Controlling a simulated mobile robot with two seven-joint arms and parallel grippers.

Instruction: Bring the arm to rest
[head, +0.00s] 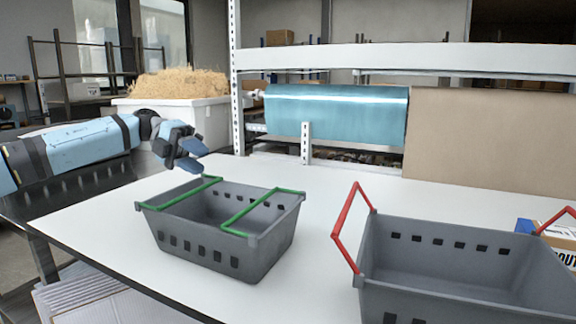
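My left arm comes in from the left side of the head view, above the left end of the white table (320,290). My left gripper (188,155) hangs in the air behind and above the grey basket with green handles (215,245), apart from it. Its fingers are dark blue and seen at an angle, and I cannot tell whether they are open or shut. I see nothing clearly held in it. My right gripper is not in the view.
Behind the table are a teal roll (340,115), a brown sheet (490,140) and a white bin of shredded filling (180,85). Free tabletop lies between the baskets.

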